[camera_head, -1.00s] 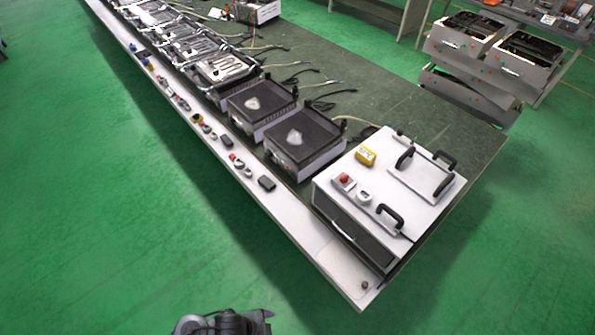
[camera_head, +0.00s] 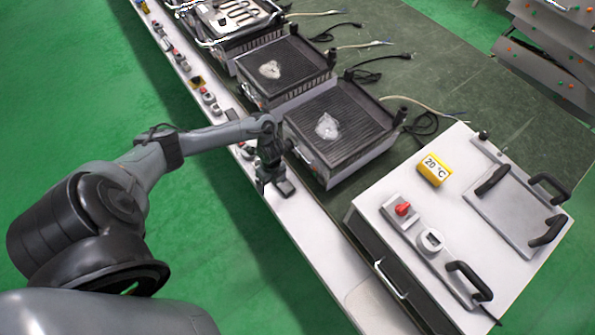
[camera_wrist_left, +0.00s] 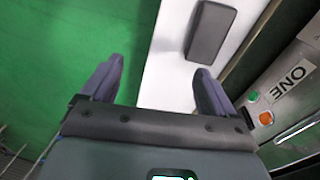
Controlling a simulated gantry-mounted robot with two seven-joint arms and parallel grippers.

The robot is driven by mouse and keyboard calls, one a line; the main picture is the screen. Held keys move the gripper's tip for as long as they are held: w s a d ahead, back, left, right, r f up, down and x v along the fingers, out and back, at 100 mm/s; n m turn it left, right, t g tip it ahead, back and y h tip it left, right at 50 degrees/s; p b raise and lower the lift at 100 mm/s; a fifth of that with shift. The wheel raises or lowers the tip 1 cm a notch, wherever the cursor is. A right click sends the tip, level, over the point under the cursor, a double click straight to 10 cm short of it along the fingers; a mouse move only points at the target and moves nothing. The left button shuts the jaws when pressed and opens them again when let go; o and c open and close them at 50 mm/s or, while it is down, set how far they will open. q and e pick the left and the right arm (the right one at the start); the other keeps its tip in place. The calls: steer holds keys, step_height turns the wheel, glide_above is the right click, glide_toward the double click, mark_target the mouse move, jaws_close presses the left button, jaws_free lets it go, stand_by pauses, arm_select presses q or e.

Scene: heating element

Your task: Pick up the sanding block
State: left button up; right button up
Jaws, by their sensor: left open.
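The sanding block, a dark grey rectangular block, lies on the white ledge; in the left wrist view (camera_wrist_left: 212,32) it is ahead of my fingers, toward the right finger's side. In the head view the block (camera_head: 284,188) shows beside my gripper and is partly hidden by it. My left gripper (camera_wrist_left: 158,72) is open and empty, its two fingers spread apart, with green floor and white ledge between them. In the head view my left gripper (camera_head: 267,172) is over the ledge, close to the block but not around it. My right gripper is in no view.
Black grill plates in metal housings (camera_head: 340,130) stand just beyond the ledge. A white box (camera_head: 470,220) with black handles, a red knob and a yellow "20 °C" display stands to the right. Small switches and knobs (camera_head: 208,98) lie along the ledge. The ledge's front part is clear.

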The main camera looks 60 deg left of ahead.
arm_select(q)
steer(key=w+a+b, duration=0.2)
steer(key=w+a, duration=0.1)
steer(key=w, duration=0.1)
steer(key=t+b, duration=0.1)
steer(key=b, duration=0.3)
glide_above(283, 185)
steer(key=a, duration=0.1)
steer(key=shift+y, duration=0.3)
steer(key=shift+w+f, duration=0.2)
steer(key=shift+f, duration=1.3)
steer(key=shift+w+f, duration=0.2)
steer(key=shift+f, duration=1.3)
step_height(283, 185, down, 3)
steer(key=shift+s+d+f+b, duration=0.15)
steer(key=shift+b, duration=0.2)
steer(key=shift+f, duration=0.5)
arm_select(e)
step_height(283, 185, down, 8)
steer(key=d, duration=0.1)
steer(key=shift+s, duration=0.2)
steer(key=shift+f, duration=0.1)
arm_select(q)
steer(key=c, duration=1.2)
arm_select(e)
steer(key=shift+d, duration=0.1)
